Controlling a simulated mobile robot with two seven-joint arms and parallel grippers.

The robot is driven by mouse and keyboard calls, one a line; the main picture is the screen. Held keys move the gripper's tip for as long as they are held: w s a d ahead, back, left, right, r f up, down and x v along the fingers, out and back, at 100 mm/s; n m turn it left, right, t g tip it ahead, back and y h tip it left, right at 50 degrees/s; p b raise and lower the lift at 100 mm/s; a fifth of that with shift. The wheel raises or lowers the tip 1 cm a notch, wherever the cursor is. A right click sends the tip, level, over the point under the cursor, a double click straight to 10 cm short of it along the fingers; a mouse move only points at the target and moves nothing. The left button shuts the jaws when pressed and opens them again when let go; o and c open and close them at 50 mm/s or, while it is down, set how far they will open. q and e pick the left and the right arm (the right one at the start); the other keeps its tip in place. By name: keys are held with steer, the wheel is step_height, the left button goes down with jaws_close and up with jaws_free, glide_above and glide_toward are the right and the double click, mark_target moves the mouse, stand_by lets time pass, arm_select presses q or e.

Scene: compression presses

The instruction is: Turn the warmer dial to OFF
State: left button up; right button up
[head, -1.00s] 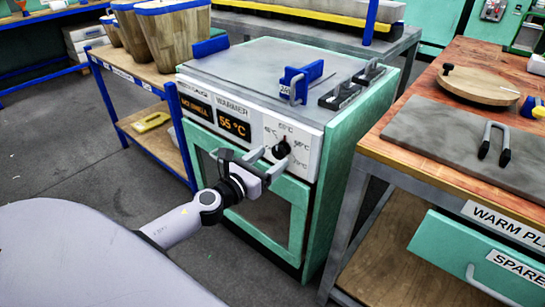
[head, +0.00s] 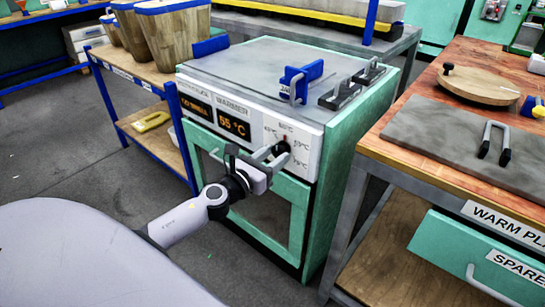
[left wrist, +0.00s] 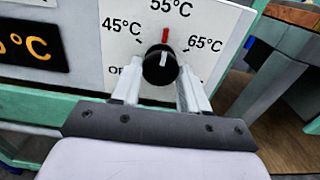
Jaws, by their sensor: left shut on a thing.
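The warmer (head: 235,125) is a green cabinet with a grey top. Its front panel has a display reading 55 °C (head: 233,124). The black warmer dial (left wrist: 160,66) is on the white panel right of the display. Its red mark points up toward the 55 °C label. The labels 45 °C and 65 °C sit on either side, and the OFF label at lower left is partly hidden by a finger. My left gripper (left wrist: 162,80) is at the dial, its two fingers on either side of it, shut on it. My right gripper is not in view.
A wooden workbench (head: 420,165) with a grey mat stands right of the warmer. A blue-framed shelf (head: 150,110) with wooden bins stands to the left. Clips and a blue fixture (head: 300,80) sit on the warmer top. Floor is clear in front.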

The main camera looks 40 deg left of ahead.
arm_select(q)
steer(key=shift+n, duration=0.4)
steer(key=n, duration=0.5)
steer(key=shift+n, duration=0.4)
steer(key=n+p, duration=0.1)
steer(key=n, duration=0.1)
steer(key=shift+n, duration=0.3)
steer(key=n+p, duration=0.1)
steer(key=n, duration=0.2)
steer(key=shift+r+n, duration=0.1)
steer(key=shift+n, duration=0.2)
steer(key=n+p, duration=0.1)
steer(key=n, duration=0.2)
steer(key=shift+d+n+p, duration=0.1)
steer(key=shift+n+p, duration=0.2)
steer(key=shift+p, duration=0.05)
steer(key=n+p, duration=0.1)
steer(key=n, duration=0.1)
steer(key=shift+n, duration=0.4)
steer(key=n+p, duration=0.2)
steer(key=n, duration=0.2)
steer(key=shift+n, duration=0.3)
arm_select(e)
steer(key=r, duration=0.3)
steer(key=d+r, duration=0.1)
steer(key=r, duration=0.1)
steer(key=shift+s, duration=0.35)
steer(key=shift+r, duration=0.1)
